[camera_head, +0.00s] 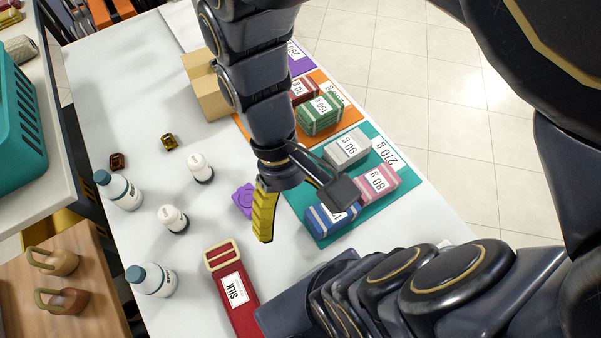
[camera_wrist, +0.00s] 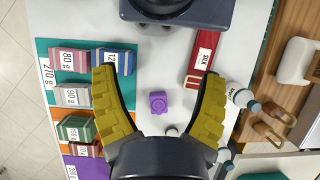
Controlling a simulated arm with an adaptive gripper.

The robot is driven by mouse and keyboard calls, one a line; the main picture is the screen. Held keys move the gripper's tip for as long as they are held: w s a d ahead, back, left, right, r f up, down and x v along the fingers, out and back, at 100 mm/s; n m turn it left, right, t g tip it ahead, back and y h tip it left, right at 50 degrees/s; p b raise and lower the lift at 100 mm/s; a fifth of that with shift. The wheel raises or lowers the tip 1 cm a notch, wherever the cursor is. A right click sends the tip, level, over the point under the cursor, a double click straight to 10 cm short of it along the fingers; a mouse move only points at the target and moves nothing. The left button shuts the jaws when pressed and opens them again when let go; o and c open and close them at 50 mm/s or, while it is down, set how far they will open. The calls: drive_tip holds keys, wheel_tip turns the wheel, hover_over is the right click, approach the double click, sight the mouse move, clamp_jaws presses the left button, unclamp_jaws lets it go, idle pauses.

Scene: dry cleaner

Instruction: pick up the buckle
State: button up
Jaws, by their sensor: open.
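A small purple piece (camera_head: 244,200) with a round raised ring on its face lies on the white table, partly hidden by my gripper in the head view. It looks most like the buckle, though I cannot be sure. In the wrist view the purple piece (camera_wrist: 158,102) shows between the two yellow-padded fingers, apart from both. My gripper (camera_head: 300,218) is open and empty, pointing down above the table; it also shows in the wrist view (camera_wrist: 158,72). A red strap (camera_head: 234,290) labelled SILK, with a gold-edged frame at one end, lies nearer the front.
Labelled weight-like packs stand on a teal mat (camera_head: 320,233) and an orange mat (camera_head: 356,113) to the right. White bottles (camera_head: 118,190), small amber pieces (camera_head: 168,142) and a cardboard box (camera_head: 208,98) stand to the left. The table around the purple piece is fairly clear.

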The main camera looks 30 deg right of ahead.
drive_tip(key=r+t, duration=0.3)
drive_tip(key=shift+d+r, duration=0.2)
drive_tip(key=shift+d, duration=0.05)
drive_tip(key=shift+o, duration=1)
drive_tip(key=w+n+h, duration=0.1)
drive_tip(key=w+n, duration=0.3)
drive_tip(key=w, duration=1.1)
drive_tip(key=n+t, duration=0.2)
drive_tip(key=n, duration=1.2)
hover_over(170, 139)
drive_tip(key=shift+y, duration=0.4)
drive_tip(key=f, duration=2.3)
drive_tip(key=shift+w+a, duration=0.1)
drive_tip(key=shift+w, duration=0.15)
drive_tip(key=shift+n, duration=0.3)
drive_tip(key=f, duration=0.8)
drive_tip(key=shift+s, duration=0.2)
drive_tip(key=shift+r, duration=0.1)
drive_tip(key=c, duration=1.2)
